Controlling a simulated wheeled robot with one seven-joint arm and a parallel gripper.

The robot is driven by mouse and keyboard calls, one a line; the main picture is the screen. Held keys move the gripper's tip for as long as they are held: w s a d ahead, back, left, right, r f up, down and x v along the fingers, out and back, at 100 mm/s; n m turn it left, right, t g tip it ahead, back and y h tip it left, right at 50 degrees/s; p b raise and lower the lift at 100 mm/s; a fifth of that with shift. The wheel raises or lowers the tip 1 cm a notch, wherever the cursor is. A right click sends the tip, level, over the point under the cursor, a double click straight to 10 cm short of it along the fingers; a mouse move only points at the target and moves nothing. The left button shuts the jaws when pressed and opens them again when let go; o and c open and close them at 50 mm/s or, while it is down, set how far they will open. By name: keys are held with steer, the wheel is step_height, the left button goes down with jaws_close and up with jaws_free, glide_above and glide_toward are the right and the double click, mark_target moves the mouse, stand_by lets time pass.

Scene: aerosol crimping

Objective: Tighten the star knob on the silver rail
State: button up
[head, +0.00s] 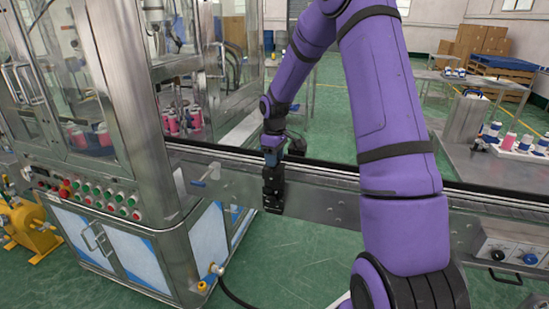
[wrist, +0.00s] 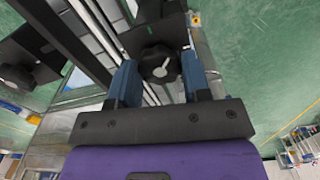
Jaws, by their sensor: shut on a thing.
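The black star knob (wrist: 160,64) with a pale mark on its face is in the wrist view, between the two blue fingers of my gripper (wrist: 160,74). The fingers are shut on it from both sides. It sits on a black bracket (wrist: 155,35) beside the silver rail (wrist: 97,38). The knob itself cannot be made out there.
A second black knob (wrist: 16,76) on a bracket is at the left of the wrist view. The glass-sided machine (head: 125,120) stands close on the left. A control box (head: 510,252) hangs on the conveyor at right. Green floor (head: 290,260) is open in front.

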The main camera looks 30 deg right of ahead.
steer(key=m, duration=0.4)
steer(key=shift+m, duration=2.8)
steer(key=o, duration=0.9)
steer(key=shift+o, duration=0.2)
step_height(320, 180, up, 11)
steer(key=shift+f, duration=0.1)
